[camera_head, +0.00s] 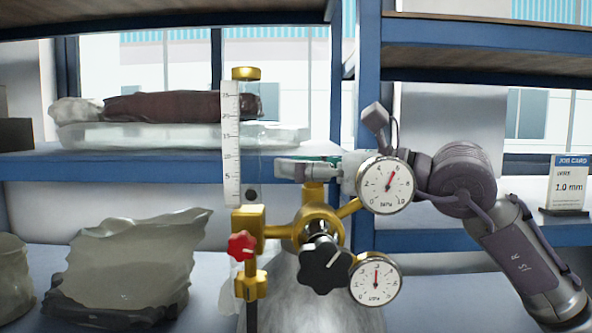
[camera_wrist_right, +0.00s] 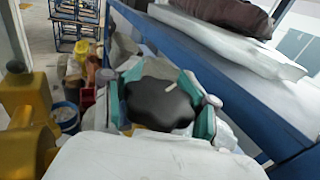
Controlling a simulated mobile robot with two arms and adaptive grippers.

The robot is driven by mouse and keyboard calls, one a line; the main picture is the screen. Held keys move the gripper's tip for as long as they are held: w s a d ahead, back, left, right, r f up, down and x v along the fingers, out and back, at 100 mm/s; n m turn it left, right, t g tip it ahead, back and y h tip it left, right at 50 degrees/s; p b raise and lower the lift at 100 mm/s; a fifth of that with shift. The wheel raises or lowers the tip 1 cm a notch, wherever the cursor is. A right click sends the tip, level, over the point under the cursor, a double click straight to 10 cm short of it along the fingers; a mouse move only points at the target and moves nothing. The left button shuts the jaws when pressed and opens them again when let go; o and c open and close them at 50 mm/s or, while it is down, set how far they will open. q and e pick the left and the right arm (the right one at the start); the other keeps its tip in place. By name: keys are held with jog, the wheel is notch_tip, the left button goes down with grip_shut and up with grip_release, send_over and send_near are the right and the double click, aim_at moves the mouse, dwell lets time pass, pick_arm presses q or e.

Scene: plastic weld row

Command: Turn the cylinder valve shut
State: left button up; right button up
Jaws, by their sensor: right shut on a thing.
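The cylinder valve's black lobed handwheel (camera_wrist_right: 158,105) with a white mark shows in the right wrist view, between the teal finger pads of my right gripper (camera_wrist_right: 165,98). My right gripper is shut on it. In the head view my right gripper (camera_head: 305,169) lies level above the gold valve body (camera_head: 313,192), and its fingers hide the handwheel. The grey cylinder (camera_head: 285,300) stands below. My left gripper is not in view.
An upper gauge (camera_head: 386,185) stands in front of my right wrist; a lower gauge (camera_head: 375,280), black knob (camera_head: 324,264), red knob (camera_head: 241,246) and clear flow tube (camera_head: 231,145) are close by. A blue shelf (camera_head: 190,166) runs behind. A job card (camera_head: 568,183) stands at right.

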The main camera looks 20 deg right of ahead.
dwell(0.4)
jog(key=o, duration=1.1)
jog(key=shift+s+d, duration=0.1)
jog(key=shift+d, duration=0.05)
jog(key=shift+c, duration=0.2)
jog(key=shift+s+d, duration=0.1)
jog(key=shift+d, duration=0.05)
jog(key=v, duration=0.7)
jog(key=shift+s, duration=0.1)
